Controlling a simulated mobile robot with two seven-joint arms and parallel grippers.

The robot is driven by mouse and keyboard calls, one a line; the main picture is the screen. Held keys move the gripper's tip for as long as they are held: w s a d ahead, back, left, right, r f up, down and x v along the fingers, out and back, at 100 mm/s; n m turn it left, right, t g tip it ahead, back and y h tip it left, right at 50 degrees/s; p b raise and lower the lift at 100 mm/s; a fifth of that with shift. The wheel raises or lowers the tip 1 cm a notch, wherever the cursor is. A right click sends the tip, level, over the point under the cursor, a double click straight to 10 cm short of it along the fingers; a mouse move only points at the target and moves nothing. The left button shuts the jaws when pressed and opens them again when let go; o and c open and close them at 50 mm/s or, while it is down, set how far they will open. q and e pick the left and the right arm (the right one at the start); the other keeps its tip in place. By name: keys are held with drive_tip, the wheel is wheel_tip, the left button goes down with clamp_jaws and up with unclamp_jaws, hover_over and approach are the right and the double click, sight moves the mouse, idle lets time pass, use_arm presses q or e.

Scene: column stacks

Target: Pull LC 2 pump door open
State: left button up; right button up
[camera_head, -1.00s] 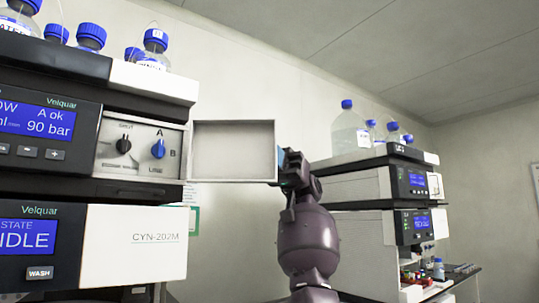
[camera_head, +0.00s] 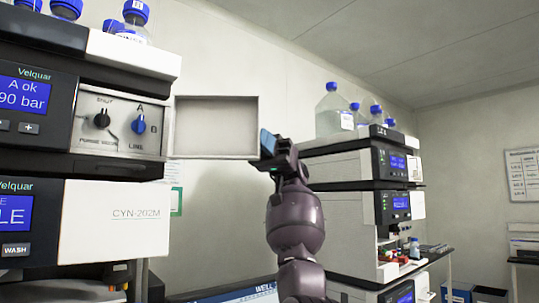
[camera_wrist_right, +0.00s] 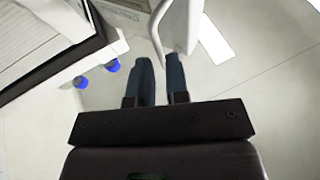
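The LC 2 pump door (camera_head: 215,128) is a shallow, pale, rimmed panel. It stands swung out to the right of the pump (camera_head: 122,122), whose knobs marked A, B and LINE are exposed. My right gripper (camera_head: 268,144) is at the door's free right edge. In the right wrist view its two dark fingers (camera_wrist_right: 160,80) stand a little apart, with the white door (camera_wrist_right: 183,25) right at their tips. The door's thin rim runs toward the gap between them; whether they press on it is hard to tell. My left gripper is out of view.
Bottles with blue caps (camera_head: 133,20) stand on top of the near stack. A lower module marked CYN-202M (camera_head: 118,220) sits under the pump. Another instrument stack (camera_head: 345,170) with bottles stands behind my right arm. A screen (camera_head: 235,295) shows at the bottom.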

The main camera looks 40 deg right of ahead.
drive_tip(key=v, duration=0.7)
drive_tip(key=shift+d+b, duration=0.2)
drive_tip(key=shift+b, duration=0.2)
drive_tip(key=shift+w, duration=0.1)
